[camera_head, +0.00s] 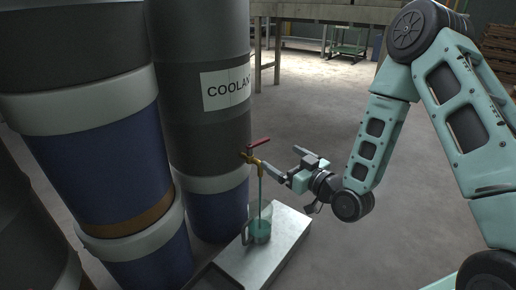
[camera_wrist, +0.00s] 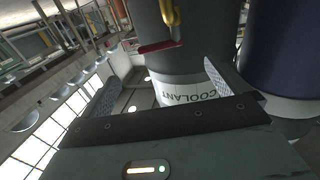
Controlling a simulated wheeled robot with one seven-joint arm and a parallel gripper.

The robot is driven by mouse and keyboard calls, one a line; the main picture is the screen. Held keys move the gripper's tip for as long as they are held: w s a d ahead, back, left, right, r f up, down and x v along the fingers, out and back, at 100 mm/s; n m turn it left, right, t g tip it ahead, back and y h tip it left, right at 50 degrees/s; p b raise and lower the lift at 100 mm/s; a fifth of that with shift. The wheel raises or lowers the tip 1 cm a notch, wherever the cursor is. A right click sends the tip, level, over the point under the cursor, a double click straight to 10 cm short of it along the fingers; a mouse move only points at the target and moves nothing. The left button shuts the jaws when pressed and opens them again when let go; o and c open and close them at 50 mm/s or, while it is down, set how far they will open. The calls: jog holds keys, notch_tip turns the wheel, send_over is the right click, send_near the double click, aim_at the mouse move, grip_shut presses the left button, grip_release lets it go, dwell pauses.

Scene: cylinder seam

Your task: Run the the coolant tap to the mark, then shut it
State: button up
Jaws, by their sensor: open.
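The coolant drum (camera_head: 204,130) stands upright with a white COOLANT label (camera_head: 226,86). A brass tap (camera_head: 254,160) with a red lever (camera_head: 258,142) sticks out of its side. A thin teal stream (camera_head: 260,190) runs from the tap into a clear jug (camera_head: 259,228), which holds teal liquid. The mark on the jug is too small to make out. My gripper (camera_head: 286,164) is open and empty, just right of the tap. In the wrist view the red lever (camera_wrist: 160,46) and brass tap (camera_wrist: 170,12) show upside down beyond the spread fingers (camera_wrist: 160,86), apart from them.
The jug stands on a low grey metal block (camera_head: 276,246). Blue drums with pale bands (camera_head: 98,165) stand close on the left. A workbench (camera_head: 335,14) is at the back. Open concrete floor (camera_head: 330,110) lies behind my gripper.

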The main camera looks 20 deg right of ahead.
aim_at(260, 143)
jog(key=b+x, duration=0.4)
jog(key=x, duration=0.8)
jog(key=shift+s, duration=0.1)
